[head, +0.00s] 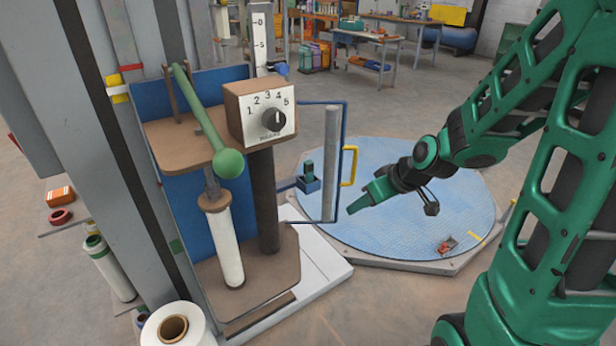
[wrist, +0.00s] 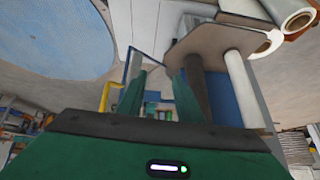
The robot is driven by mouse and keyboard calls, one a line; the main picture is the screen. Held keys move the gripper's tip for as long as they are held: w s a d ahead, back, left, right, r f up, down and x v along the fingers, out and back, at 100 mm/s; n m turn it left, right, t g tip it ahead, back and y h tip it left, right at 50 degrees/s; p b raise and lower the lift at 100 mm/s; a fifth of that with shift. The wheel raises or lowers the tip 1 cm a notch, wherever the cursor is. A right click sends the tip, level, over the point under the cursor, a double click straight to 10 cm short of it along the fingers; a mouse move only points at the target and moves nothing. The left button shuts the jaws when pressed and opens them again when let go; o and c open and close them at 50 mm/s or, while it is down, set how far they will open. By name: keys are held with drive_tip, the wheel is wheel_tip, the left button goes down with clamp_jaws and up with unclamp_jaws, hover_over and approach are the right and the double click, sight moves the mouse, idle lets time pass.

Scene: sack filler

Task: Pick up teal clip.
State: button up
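A small dark teal piece, which looks like the teal clip (head: 308,170), stands upright in a blue holder (head: 308,185) beside the blue frame of the machine. My gripper (head: 354,206) is over the near left part of the round blue plate, to the right of the clip and apart from it. In the wrist view my gripper (wrist: 158,92) shows two green fingers spread with a gap between them, and nothing is clearly held. I cannot make out the clip surely in that view.
The machine has a numbered dial box (head: 262,112), a green-knobbed lever (head: 212,130) and a grey upright roller (head: 330,165). A yellow handle (head: 349,166) stands between the clip and my arm. A small red object (head: 447,245) lies on the blue plate (head: 400,232), which is otherwise mostly clear.

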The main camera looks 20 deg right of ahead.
drive_tip(key=w+a+n+t+y, duration=0.15)
drive_tip(key=w+a+t, duration=0.3)
drive_tip(key=w, duration=0.45)
drive_tip(key=m+t, duration=0.2)
approach(311, 172)
drive_tip(key=shift+n+t, duration=0.25)
drive_tip(key=x, duration=0.6)
drive_tip(key=shift+a+f, duration=0.15)
drive_tip(key=shift+a, duration=0.2)
drive_tip(key=shift+d+f+x, duration=0.1)
drive_tip(key=shift+x, duration=1.2)
drive_tip(key=shift+d+f+x, duration=0.1)
drive_tip(key=shift+d+x, duration=0.05)
drive_tip(key=shift+x, duration=1.1)
drive_tip(key=c, duration=0.8)
drive_tip(key=shift+r, duration=0.15)
